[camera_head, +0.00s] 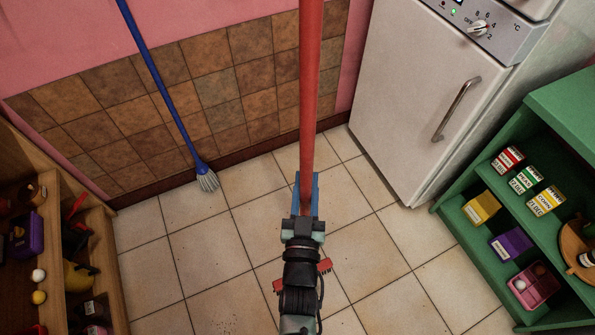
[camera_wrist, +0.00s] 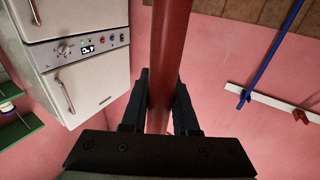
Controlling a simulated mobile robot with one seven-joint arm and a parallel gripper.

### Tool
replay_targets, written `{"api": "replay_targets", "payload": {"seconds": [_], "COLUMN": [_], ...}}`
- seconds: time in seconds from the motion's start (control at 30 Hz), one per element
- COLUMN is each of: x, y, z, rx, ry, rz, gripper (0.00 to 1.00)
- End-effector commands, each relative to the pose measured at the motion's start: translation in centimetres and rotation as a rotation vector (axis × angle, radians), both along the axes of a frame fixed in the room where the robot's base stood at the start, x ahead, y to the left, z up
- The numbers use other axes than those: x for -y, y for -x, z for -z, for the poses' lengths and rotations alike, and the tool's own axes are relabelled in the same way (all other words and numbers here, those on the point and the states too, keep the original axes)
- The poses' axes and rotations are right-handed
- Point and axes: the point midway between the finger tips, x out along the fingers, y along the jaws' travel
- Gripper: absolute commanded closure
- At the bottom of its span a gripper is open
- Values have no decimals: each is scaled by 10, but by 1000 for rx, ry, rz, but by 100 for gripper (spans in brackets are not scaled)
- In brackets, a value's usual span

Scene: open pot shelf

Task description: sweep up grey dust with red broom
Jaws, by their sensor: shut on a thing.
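My gripper (camera_head: 306,188) is shut on the red handle of the red broom (camera_head: 310,80). The handle rises from the jaws past the top edge of the head view. In the wrist view the handle (camera_wrist: 171,50) runs between the two dark fingers (camera_wrist: 160,95). Red pieces show on both sides of my wrist low in the head view; they look like ends of the broom's head, mostly hidden by my arm. Small dark specks, which look like the grey dust (camera_head: 224,324), lie on the floor tiles at the bottom edge, left of my arm.
A blue-handled mop (camera_head: 165,90) leans on the tiled wall. A white fridge (camera_head: 425,90) and a green shelf (camera_head: 570,110) with boxes stand at right. A wooden shelf (camera_head: 98,225) stands at left. The tiled floor (camera_head: 205,250) between is clear. A wall rail (camera_wrist: 275,103) shows in the wrist view.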

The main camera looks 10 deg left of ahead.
Motion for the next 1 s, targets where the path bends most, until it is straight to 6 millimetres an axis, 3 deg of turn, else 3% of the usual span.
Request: {"api": "replay_targets", "payload": {"seconds": [0.1,0.3,0.53,0.87,1.0], "x": [-12,-22,-24,-24,-24], "y": [-28,-51,-55,-55,-55], "z": [10,10,23,71,64], "rx": [14,18,16,16,18], "ry": [-6,-11,-10,-11,-11], "rz": [-16,-30,-32,-32,-31], "gripper": [100,100,100,100,100]}}
